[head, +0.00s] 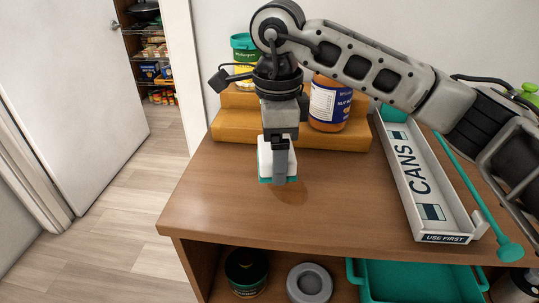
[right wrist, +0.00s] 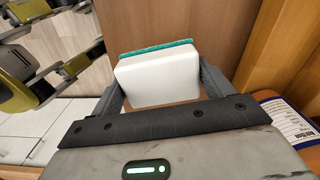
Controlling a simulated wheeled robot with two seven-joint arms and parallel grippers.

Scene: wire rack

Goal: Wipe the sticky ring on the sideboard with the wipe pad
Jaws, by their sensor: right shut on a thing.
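My right gripper (head: 280,160) is shut on the wipe pad, a white block with a teal underside (head: 265,162). In the right wrist view the pad (right wrist: 160,80) sits between the two fingers (right wrist: 158,92), teal face away from me. The pad is low over the sideboard top (head: 225,190); I cannot tell whether it touches. The sticky ring (head: 318,193) shows as a faint, shiny orange-brown patch just right of and in front of the pad; part of it may be hidden by the pad and gripper. My left gripper is not in view.
A wooden step riser (head: 235,126) with a jar (head: 329,104) and a green-lidded tub (head: 243,48) stands behind the pad. A white CANS tray (head: 432,205) is at the right, with a teal stick (head: 477,195) along it. The front left of the top is clear.

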